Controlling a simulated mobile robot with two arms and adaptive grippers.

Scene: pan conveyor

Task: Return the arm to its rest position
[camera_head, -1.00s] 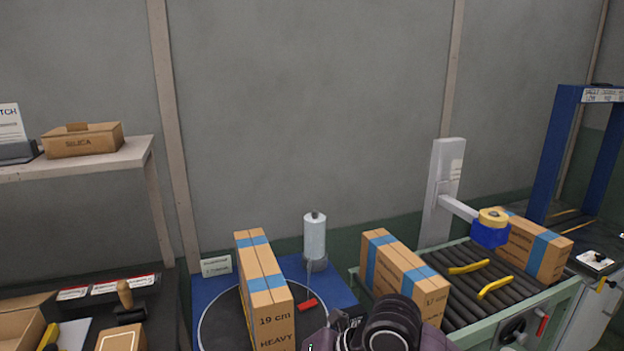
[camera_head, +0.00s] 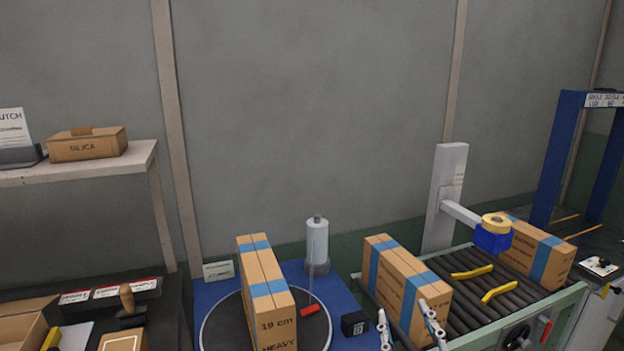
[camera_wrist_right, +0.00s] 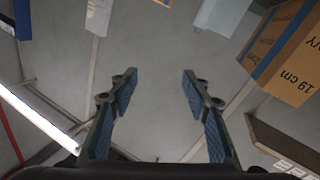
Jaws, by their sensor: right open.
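My right gripper (camera_head: 408,322) shows at the bottom edge of the head view as two separate silver fingers. They stand apart in front of the tan box with blue tape (camera_head: 398,285). In the right wrist view the gripper (camera_wrist_right: 159,76) is open, its blue-padded fingers wide apart with nothing between them. The rest of the right arm is below the head view. My left gripper is not in view.
A tall tan box marked 19 cm (camera_head: 265,290) stands on the round turntable (camera_head: 216,325), beside a film roll (camera_head: 317,243). A small black cube (camera_head: 354,323) lies nearby. A roller conveyor (camera_head: 470,310) with another taped box (camera_head: 537,250) is at right.

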